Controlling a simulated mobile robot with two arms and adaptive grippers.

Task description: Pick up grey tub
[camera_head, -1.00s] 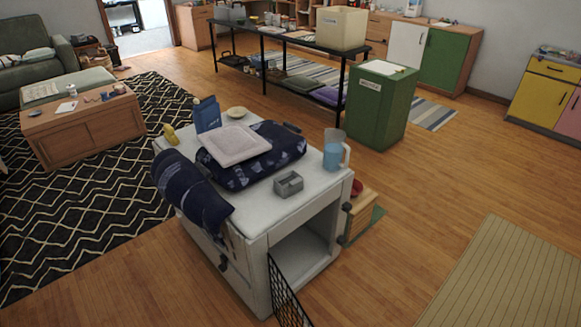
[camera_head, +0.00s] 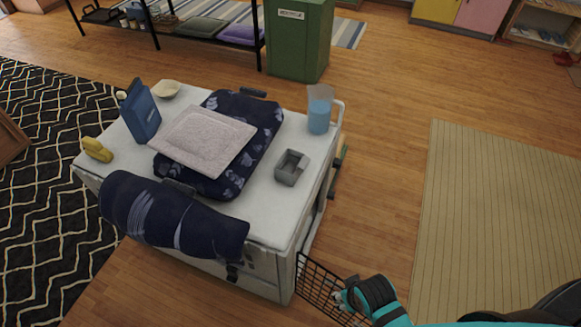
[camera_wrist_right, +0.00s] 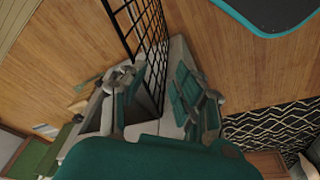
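The grey tub (camera_head: 292,167) is a small open square box standing upright on the white cabinet top (camera_head: 273,205), near its right edge. My right gripper (camera_head: 343,297) is low at the bottom of the head view, in front of the cabinet and below the tub, well apart from it. In the right wrist view its two fingers (camera_wrist_right: 163,90) are spread with a gap between them, and it holds nothing that I can see. I cannot make out the tub in the wrist view. My left gripper is not in view.
A black wire grid (camera_head: 322,290) stands out from the cabinet beside my right gripper. A blue-filled jug (camera_head: 320,108) stands behind the tub. A folded dark cloth with a pale pad (camera_head: 205,138) lies left of it. A rolled dark cloth (camera_head: 172,215) lies at the front.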

